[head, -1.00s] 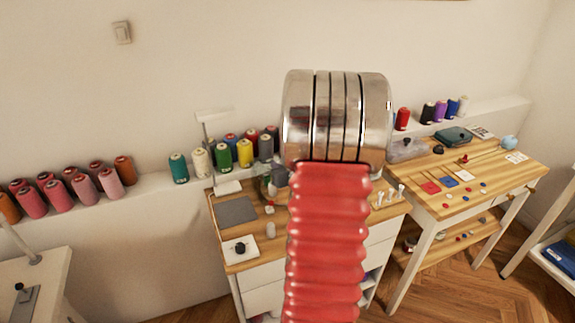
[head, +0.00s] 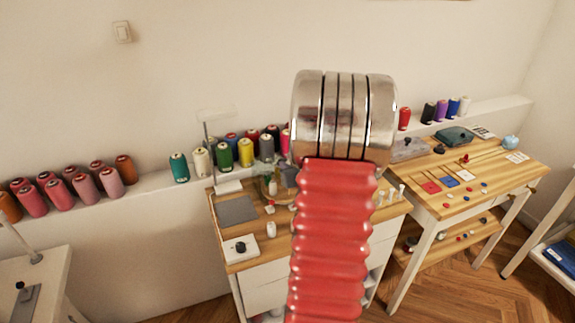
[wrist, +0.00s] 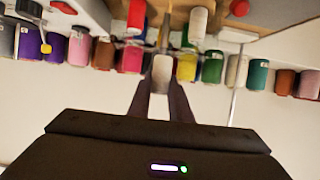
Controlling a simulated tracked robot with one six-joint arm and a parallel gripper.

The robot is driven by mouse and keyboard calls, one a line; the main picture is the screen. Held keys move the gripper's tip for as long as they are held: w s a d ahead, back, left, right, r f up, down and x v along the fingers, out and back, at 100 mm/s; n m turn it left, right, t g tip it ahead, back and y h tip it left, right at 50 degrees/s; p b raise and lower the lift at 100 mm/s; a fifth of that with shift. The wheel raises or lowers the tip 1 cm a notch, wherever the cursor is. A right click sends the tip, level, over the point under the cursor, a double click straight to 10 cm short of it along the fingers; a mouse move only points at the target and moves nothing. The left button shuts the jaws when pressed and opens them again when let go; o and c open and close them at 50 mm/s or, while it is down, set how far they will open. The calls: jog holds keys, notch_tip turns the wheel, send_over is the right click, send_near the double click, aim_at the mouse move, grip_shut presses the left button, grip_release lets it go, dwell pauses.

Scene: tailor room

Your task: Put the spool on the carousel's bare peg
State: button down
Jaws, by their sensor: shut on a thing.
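My gripper (wrist: 162,76) shows in the wrist view, its two dark fingers closed on a pale spool (wrist: 162,73) between them. In the head view my red, ribbed arm hides most of the gripper and the held spool. The carousel cannot be made out clearly in either view. In the wrist view a red spool (wrist: 136,17) and a white spool (wrist: 197,25) appear close beyond the fingertips; I cannot tell what they stand on. The bare peg cannot be picked out.
A wooden-topped workbench (head: 250,258) stands ahead, partly hidden by my arm, with a grey mat (head: 237,211) at its left. Thread spools (head: 225,155) line the wall ledge behind. A second table (head: 480,172) with small items stands right. A white table (head: 62,285) is at front left.

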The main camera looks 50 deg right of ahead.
jog(key=shift+f, duration=2)
jog(key=shift+s, duration=0.2)
jog(key=shift+f, duration=2.2)
jog(key=c, duration=1.5)
grip_release()
jog(key=shift+c, duration=0.2)
jog(key=shift+a, duration=0.1)
